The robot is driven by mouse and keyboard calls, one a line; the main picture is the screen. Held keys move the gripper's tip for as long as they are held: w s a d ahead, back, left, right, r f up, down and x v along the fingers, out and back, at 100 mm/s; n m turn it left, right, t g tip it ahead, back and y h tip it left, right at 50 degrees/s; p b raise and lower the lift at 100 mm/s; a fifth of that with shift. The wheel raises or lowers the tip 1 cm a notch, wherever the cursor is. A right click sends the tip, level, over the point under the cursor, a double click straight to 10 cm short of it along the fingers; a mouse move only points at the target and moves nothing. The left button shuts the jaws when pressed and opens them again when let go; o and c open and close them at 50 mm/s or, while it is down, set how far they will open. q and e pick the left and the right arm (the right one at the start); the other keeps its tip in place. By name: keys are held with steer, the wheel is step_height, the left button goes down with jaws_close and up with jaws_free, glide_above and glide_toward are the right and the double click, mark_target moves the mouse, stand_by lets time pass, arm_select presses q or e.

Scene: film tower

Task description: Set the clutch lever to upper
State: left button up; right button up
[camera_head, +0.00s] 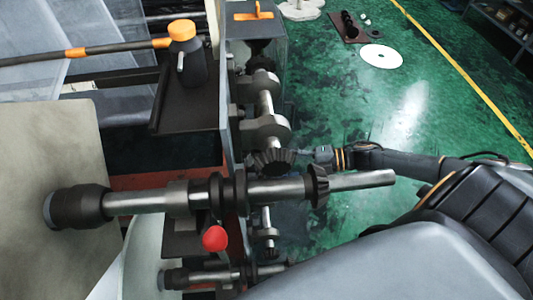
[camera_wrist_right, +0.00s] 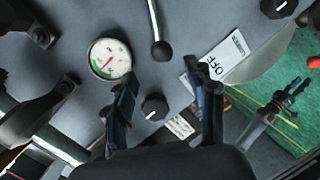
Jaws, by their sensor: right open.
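In the right wrist view, a lever with a dark ball knob (camera_wrist_right: 161,50) stands out from a grey panel, its rod running up to the picture's top. No label naming the clutch is readable, so I cannot tell whether it is the clutch lever. In the head view, a red ball knob (camera_head: 215,238) sits below the thick shaft. My right gripper (camera_wrist_right: 168,84) is open and empty, its two fingers apart before the panel, the lever beyond them. A dark claw-like shape (camera_wrist_right: 283,103) at the right may be my left gripper; its state is unclear.
The panel carries a round gauge (camera_wrist_right: 110,58), a black dial (camera_wrist_right: 154,107) and a white OFF label (camera_wrist_right: 218,62). In the head view, a thick shaft (camera_head: 150,202) with gears juts across the machine, near my right arm.

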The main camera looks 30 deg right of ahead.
steer(key=shift+v, duration=1.55)
